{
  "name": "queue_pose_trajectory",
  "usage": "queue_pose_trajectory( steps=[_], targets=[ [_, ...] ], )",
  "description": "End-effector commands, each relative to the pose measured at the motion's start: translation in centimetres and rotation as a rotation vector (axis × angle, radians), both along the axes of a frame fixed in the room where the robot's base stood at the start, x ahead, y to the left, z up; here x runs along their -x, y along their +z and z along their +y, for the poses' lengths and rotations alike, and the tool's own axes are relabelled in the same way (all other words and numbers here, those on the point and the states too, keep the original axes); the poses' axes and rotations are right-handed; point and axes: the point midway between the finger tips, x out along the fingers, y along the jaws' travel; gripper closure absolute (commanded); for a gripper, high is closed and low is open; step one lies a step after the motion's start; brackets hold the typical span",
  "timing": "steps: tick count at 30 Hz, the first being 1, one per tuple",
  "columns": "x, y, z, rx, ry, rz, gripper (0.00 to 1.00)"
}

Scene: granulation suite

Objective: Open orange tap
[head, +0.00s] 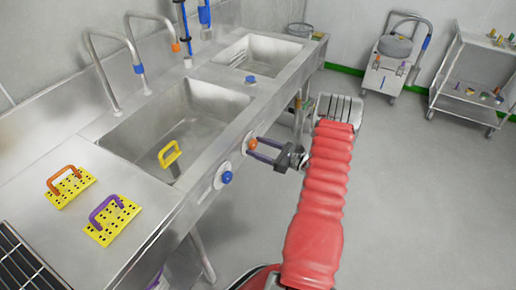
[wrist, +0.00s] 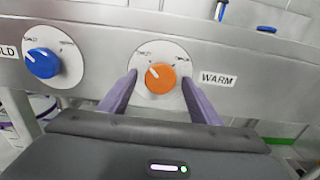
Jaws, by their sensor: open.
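The orange tap (wrist: 160,78) is a round knob on a white dial on the sink's front panel, with a "WARM" label to its right in the wrist view. A pale pointer mark on it points to the upper left. In the head view the orange knob (head: 252,143) sits at my gripper's tips. My gripper (wrist: 160,88) is open, with one purple finger on each side of the knob. I cannot tell whether the fingers touch it. The blue knob (wrist: 42,63) is to the left on its own dial; it also shows in the head view (head: 227,177).
The steel sink counter (head: 150,215) runs along the left with two basins. Yellow perforated plates with an orange handle (head: 70,187) and a purple handle (head: 112,218) lie on it. A trolley (head: 475,75) stands at the back right. The floor on the right is clear.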

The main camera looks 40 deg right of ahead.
Motion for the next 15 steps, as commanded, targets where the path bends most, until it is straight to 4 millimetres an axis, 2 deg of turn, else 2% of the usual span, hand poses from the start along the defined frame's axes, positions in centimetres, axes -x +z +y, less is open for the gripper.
queue_pose_trajectory(
  steps=[4, 15],
  targets=[
    [0.02, 0.00, -0.02, 0.000, 0.000, 0.000, 0.43],
    [0.03, 0.01, -0.01, 0.000, 0.000, 0.000, 0.69]
  ],
)
